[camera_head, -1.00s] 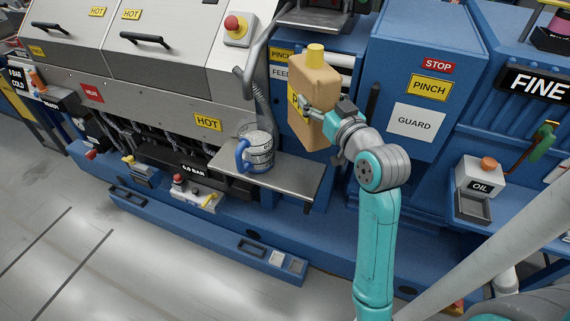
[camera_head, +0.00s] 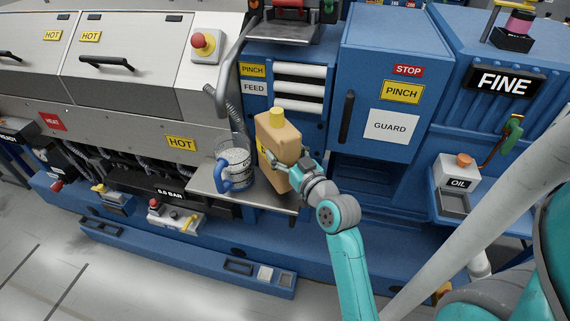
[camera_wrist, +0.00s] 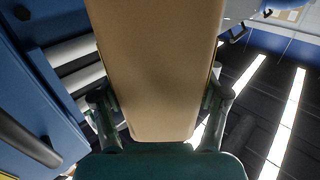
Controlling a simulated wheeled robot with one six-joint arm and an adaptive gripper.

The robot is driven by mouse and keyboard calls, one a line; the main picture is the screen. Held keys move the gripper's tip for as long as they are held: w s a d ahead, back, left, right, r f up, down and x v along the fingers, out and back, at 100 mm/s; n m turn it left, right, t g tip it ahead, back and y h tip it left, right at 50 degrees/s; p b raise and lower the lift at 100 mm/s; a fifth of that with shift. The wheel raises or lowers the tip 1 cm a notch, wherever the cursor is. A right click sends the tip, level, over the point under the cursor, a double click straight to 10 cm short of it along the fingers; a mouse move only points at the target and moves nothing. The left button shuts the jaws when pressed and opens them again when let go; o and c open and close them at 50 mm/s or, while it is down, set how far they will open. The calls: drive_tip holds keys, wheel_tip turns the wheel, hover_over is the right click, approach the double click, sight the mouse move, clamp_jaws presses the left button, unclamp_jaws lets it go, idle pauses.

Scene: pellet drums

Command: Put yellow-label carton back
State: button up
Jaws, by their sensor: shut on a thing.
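The carton (camera_head: 277,137) is tan with a yellow cap and a yellow label on its left face, partly hidden by my gripper. My gripper (camera_head: 284,161) is shut on it from the right, and it stands about upright. It is over or on the right part of the grey metal shelf (camera_head: 215,203); I cannot tell whether its base touches. In the wrist view the carton (camera_wrist: 155,60) fills the middle between my two fingers (camera_wrist: 160,105).
A clear measuring jug (camera_head: 236,168) with a blue handle stands on the shelf just left of the carton. A grey curved pipe (camera_head: 224,85) and the roller opening (camera_head: 298,88) are behind. The guard door (camera_head: 390,125) is to the right.

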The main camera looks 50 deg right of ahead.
drive_tip(key=shift+f, duration=2.4)
drive_tip(key=o, duration=1.8)
